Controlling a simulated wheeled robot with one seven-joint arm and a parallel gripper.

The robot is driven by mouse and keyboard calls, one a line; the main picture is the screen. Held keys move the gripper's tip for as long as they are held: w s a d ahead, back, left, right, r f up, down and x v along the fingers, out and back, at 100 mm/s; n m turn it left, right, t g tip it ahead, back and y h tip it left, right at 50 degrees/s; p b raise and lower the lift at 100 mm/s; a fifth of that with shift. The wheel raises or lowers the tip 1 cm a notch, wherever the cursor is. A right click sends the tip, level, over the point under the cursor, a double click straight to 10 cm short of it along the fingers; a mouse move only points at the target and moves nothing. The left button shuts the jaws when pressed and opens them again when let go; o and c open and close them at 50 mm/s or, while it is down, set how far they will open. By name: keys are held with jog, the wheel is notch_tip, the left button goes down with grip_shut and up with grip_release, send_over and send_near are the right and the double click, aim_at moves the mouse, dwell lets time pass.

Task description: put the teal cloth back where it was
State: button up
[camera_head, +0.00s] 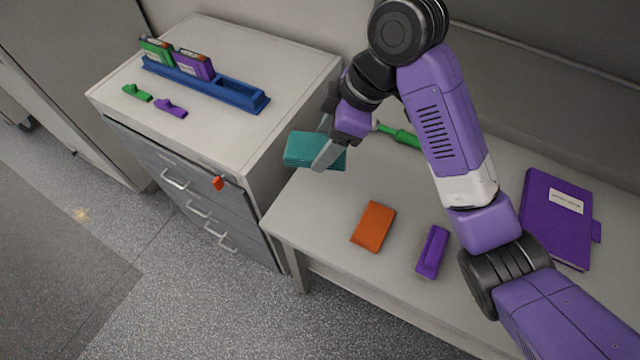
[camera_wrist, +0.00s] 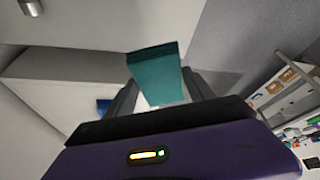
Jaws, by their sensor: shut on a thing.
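The teal cloth (camera_head: 303,149) is a folded block held in my gripper (camera_head: 325,145). In the head view it hangs in the air near the left end of the table, beside the drawer cabinet. In the wrist view the teal cloth (camera_wrist: 157,72) sits between the two grey fingers (camera_wrist: 157,95), which are shut on it. The cloth looks clear of the surfaces below it, though its exact height is hard to tell. Part of it is hidden behind a finger.
The white table (camera_head: 318,205) holds an orange folded cloth (camera_head: 374,227), a purple block (camera_head: 432,251), a purple notebook (camera_head: 556,217) and a green tool (camera_head: 400,135). The drawer cabinet (camera_head: 290,65) bears a blue rack (camera_head: 235,93) and small green and purple clips.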

jog(key=b, duration=0.3)
send_over(318, 202)
jog(key=d, duration=0.2)
jog(key=f, duration=1.4)
jog(key=shift+s+a, duration=0.2)
jog(key=shift+a, duration=0.05)
jog(key=shift+f+p, duration=0.35)
jog(key=shift+f, duration=2.3)
jog(key=shift+f, duration=0.15)
jog(key=o, duration=1.4)
jog(key=shift+a+p+v, duration=0.2)
jog(key=shift+p+v, duration=0.9)
jog(key=shift+v, duration=5.05)
